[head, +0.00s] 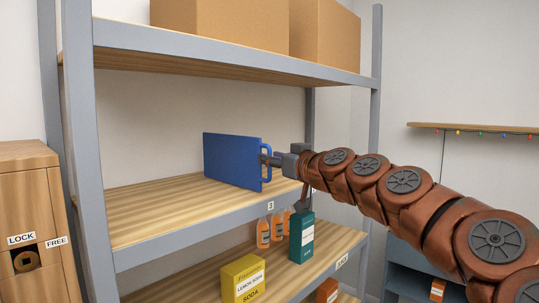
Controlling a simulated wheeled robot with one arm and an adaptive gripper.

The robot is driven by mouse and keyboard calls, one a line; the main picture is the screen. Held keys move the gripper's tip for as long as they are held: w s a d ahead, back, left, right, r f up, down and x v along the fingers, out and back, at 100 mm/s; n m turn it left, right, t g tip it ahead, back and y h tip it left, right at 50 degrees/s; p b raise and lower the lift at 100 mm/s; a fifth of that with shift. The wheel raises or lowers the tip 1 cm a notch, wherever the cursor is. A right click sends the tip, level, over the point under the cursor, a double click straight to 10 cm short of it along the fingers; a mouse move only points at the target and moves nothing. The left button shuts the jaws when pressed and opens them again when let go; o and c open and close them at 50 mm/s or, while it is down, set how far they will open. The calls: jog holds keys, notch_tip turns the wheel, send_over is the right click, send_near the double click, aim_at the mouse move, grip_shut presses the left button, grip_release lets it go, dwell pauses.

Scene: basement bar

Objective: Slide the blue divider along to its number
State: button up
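The blue divider (232,161) stands upright on the bare wooden middle shelf (150,208) of a grey metal rack. It has a blue loop handle (267,164) on its front edge. A small white label reading 3 (270,206) is on the shelf's front edge, just below the divider's front end. My gripper (271,159) reaches in from the right and its fingertips are at the handle. The handle partly hides the fingertips, so I cannot tell whether they are closed on it. No other number label is readable on this shelf edge.
The middle shelf is clear left of the divider. A grey post (85,150) bounds it at left. Below stand a yellow soda box (243,281), orange bottles (264,232) and a teal box (301,238), close under the shelf edge. Cardboard boxes (324,38) sit above.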

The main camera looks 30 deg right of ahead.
jog(key=shift+w, duration=0.75)
jog(key=shift+c, duration=0.2)
jog(key=shift+a, duration=0.1)
grip_shut()
